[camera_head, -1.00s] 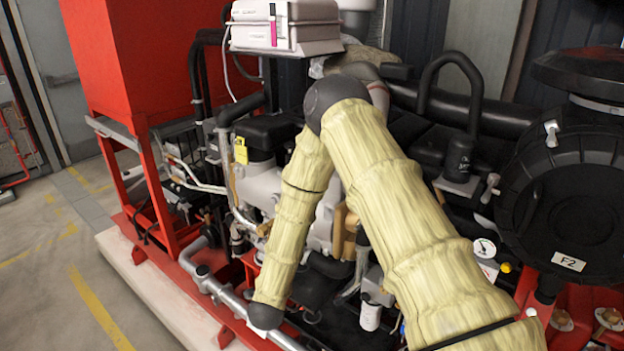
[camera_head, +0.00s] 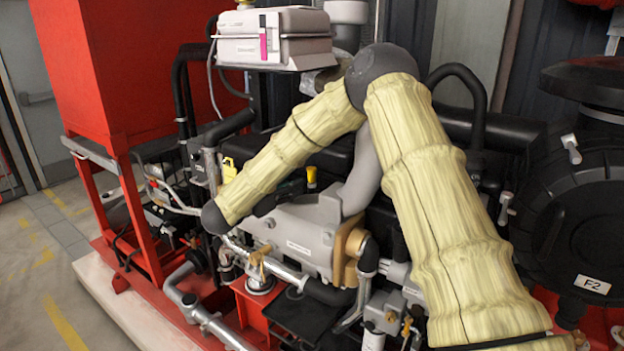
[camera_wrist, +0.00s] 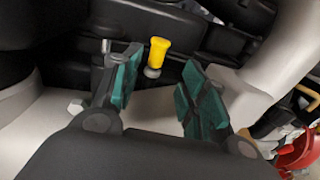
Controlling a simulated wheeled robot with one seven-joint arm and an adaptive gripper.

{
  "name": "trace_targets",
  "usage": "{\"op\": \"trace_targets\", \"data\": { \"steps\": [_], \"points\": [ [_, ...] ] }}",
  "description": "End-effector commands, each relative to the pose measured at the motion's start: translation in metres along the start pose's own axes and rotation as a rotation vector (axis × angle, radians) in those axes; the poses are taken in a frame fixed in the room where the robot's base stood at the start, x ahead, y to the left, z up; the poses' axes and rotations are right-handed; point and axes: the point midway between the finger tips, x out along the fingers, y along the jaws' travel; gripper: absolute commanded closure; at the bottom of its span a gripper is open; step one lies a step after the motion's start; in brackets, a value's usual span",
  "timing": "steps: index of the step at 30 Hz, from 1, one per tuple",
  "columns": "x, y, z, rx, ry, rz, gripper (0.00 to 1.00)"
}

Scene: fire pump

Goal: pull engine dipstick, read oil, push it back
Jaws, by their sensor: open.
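A short yellow cylindrical handle (camera_wrist: 158,52) on a pale metal stem stands upright from the engine in the wrist view. It looks like the dipstick handle and also shows in the head view as a small yellow knob (camera_head: 311,176). My gripper (camera_wrist: 157,76) is open, with green pads on both fingers. The handle appears in the gap between the fingertips, beyond them and untouched. In the head view my gripper is mostly hidden behind my forearm.
A grey curved pipe (camera_head: 363,172) rises right of the knob. Black hoses and the engine block (camera_head: 300,232) crowd around. A yellow tag (camera_head: 229,170) hangs left of my forearm. A grey control box (camera_head: 275,38) sits above. Open floor (camera_head: 40,270) lies at left.

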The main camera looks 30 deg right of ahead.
Motion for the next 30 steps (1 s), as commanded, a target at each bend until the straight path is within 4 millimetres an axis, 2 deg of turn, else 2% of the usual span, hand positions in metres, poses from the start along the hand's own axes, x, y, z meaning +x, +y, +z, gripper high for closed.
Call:
{"op": "trace_targets", "data": {
  "steps": [4,8,21,30],
  "points": [
    [-0.003,0.004,-0.005,0.001,-0.001,0.007,0.57],
    [0.006,0.004,-0.004,0.0,0.0,0.007,0.57],
    [0.075,0.002,-0.002,-0.001,0.0,0.004,0.57],
    [0.104,0.001,-0.004,-0.002,-0.001,0.004,0.57]
  ]
}}
